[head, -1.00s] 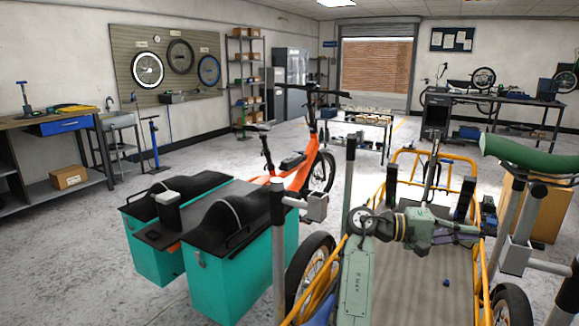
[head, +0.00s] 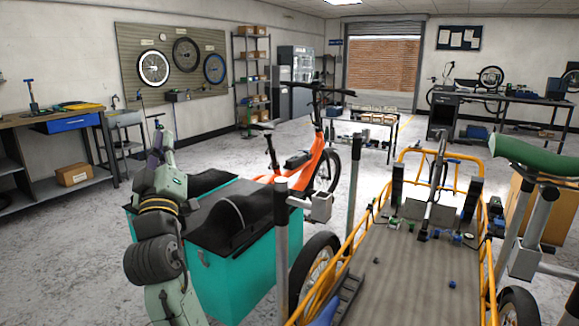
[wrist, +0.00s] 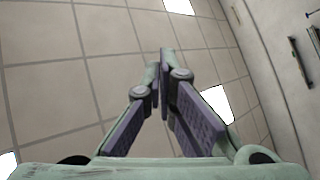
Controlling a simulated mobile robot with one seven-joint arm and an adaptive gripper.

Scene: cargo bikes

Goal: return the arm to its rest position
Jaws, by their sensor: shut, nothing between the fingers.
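My arm stands raised at the left of the head view, in front of the teal cargo boxes (head: 238,275). My gripper (head: 157,135) is at its top, small in that view, with the fingers pointing up. In the wrist view my gripper (wrist: 161,75) is shut, its purple-padded fingers close together at the tips with nothing between them. Behind the fingers are ceiling tiles and light panels. My arm hides part of the teal boxes.
A cargo bike bed (head: 400,265) with yellow rails fills the lower right, with small parts on it. An orange bike (head: 318,165) stands behind the teal boxes. A workbench (head: 50,120) is at the left wall. Open floor lies between the bench and the boxes.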

